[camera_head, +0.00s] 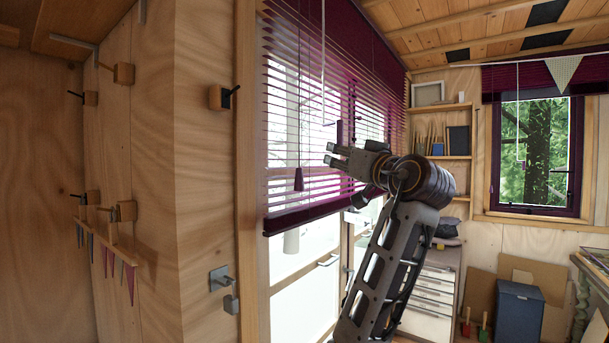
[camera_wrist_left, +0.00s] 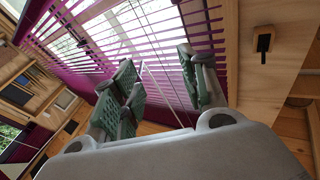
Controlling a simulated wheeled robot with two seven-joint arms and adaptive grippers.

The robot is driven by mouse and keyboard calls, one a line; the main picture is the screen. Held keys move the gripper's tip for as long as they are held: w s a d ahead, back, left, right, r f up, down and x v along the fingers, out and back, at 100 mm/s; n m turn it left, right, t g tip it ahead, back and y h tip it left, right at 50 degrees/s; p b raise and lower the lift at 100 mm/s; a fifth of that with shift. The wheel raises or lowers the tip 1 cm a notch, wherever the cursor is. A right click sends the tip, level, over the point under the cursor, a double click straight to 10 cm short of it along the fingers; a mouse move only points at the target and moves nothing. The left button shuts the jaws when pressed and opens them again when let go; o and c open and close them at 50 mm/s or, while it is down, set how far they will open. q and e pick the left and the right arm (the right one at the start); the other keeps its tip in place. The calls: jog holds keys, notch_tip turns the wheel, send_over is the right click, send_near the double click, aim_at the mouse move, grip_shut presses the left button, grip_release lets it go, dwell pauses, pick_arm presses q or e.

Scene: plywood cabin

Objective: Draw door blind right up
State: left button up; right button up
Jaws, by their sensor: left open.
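The purple slatted door blind (camera_head: 290,110) hangs over the glazed door in the head view, partly lowered, with its bottom rail (camera_head: 315,214) below mid-window. A thin cord hangs in front of it and ends in a purple tassel (camera_head: 298,180). A second light cord (camera_head: 323,50) hangs near it. My left gripper (camera_head: 338,157) is open, its fingers pointing left toward the blind, to the right of the tassel. In the left wrist view, the open fingers (camera_wrist_left: 160,75) face the blind (camera_wrist_left: 75,55), with thin light cords visible between them. Contact with a cord cannot be told. My right gripper is not seen.
A drawer unit (camera_head: 428,300) and shelves (camera_head: 457,143) are behind my arm. A blue-grey bin (camera_head: 518,310) stands at the right.

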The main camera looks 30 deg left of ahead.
pick_arm(q)
notch_tip(320, 180, down, 4)
jog(key=s+a+n+g, duration=0.2)
jog(key=s+n+g, duration=0.1)
jog(key=p, duration=0.1)
send_near(301, 173)
jog(key=shift+x, duration=1.45)
jog(key=shift+g+h, duration=0.3)
jog(key=shift+g, duration=0.1)
jog(key=x, duration=0.2)
jog(key=p+x, duration=0.1)
jog(key=x, duration=0.3)
jog(key=shift+w+a+r+p, duration=0.15)
jog(key=shift+r+p, duration=0.2)
jog(key=shift+p, duration=0.05)
jog(key=shift+x, duration=0.9)
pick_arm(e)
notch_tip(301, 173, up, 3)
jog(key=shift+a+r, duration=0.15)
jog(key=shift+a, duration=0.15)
pick_arm(q)
jog(key=c, duration=0.4)
grip_shut()
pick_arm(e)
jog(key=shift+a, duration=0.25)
